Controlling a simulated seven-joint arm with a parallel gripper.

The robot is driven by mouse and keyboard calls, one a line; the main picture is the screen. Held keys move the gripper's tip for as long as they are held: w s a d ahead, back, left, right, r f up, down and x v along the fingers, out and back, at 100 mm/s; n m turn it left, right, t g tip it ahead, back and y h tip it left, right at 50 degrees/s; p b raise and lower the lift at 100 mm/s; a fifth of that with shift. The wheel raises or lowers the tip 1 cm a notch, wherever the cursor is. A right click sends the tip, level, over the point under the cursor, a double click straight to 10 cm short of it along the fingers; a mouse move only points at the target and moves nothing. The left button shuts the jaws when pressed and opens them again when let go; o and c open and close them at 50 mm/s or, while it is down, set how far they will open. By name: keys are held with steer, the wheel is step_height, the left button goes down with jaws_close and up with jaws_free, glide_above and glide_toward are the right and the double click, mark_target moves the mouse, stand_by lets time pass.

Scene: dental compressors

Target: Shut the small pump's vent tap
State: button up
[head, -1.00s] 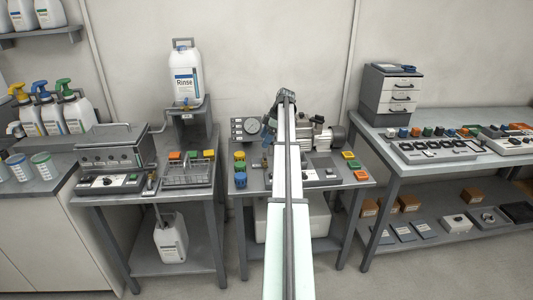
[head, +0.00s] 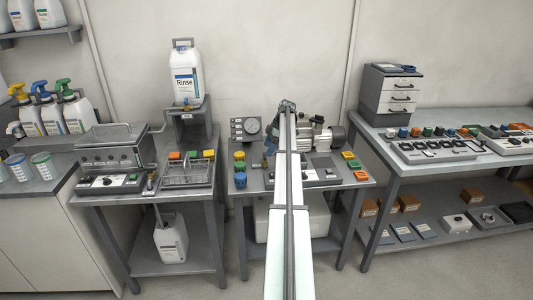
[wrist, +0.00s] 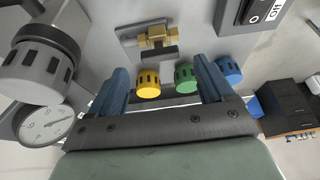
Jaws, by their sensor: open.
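In the wrist view a brass fitting (wrist: 156,38) with a dark bar handle sits on a grey plate; it looks like a tap, but I cannot tell for sure that it is the vent tap. My gripper (wrist: 162,68) is open, with its two blue fingers apart and nothing between them touching. The fitting lies beyond the fingertips, roughly between them. In the head view the pump (head: 318,136) stands on the middle table, partly hidden behind my arm.
Yellow (wrist: 148,84), green (wrist: 185,77) and blue (wrist: 229,70) knobs lie near the fingers. A switch box marked Off (wrist: 262,14) is at upper right.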

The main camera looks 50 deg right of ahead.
mark_target(265, 157)
steer(key=shift+x, duration=1.75)
steer(key=c, duration=1)
